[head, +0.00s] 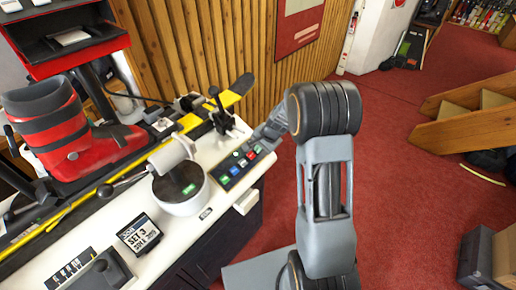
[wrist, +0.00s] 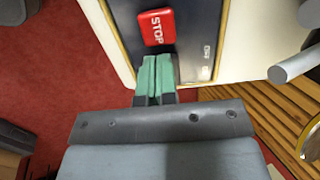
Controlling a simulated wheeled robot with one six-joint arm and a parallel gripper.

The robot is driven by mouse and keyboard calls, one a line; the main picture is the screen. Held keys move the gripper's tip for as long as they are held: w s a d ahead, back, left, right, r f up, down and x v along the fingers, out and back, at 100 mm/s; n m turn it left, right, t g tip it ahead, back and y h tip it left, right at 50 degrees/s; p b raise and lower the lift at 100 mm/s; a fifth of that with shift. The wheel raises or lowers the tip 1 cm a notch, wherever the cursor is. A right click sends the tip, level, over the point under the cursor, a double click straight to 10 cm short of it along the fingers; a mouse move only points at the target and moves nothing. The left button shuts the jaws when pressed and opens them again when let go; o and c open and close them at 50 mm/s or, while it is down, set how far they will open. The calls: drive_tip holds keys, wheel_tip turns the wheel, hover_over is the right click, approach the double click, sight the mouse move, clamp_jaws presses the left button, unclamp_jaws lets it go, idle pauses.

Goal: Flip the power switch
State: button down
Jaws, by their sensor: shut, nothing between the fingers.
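My gripper (wrist: 156,76) is shut and empty, its two green fingers side by side over the edge of a dark control panel (wrist: 193,68). A red STOP button (wrist: 157,27) lies just beyond the fingertips. I cannot tell whether the fingers touch the panel. In the head view the panel (head: 226,183) sits at the right end of the white bench, with green, red and blue buttons. My gripper (head: 262,140) is at its far end there. I cannot make out the power switch; the fingers hide part of the panel.
The white bench (head: 195,228) also bears a red ski boot (head: 62,125), a yellow ski (head: 234,93), a white round-based device (head: 181,205) and a SET-3 display (head: 139,234). A wood-slat wall (head: 205,48) stands behind. Red carpet (head: 400,195) is open to the right.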

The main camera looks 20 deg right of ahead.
drive_tip(key=shift+w+d+r, duration=0.1)
drive_tip(key=shift+w+d, duration=0.2)
drive_tip(key=shift+d, duration=0.25)
drive_tip(key=shift+a, duration=0.1)
drive_tip(key=shift+r+p, duration=0.2)
drive_tip(key=shift+p, duration=0.1)
drive_tip(key=d+p+v, duration=0.1)
drive_tip(key=p+v, duration=0.1)
drive_tip(key=v, duration=1.1)
drive_tip(key=shift+w+d+r, duration=0.2)
drive_tip(key=shift+d, duration=0.05)
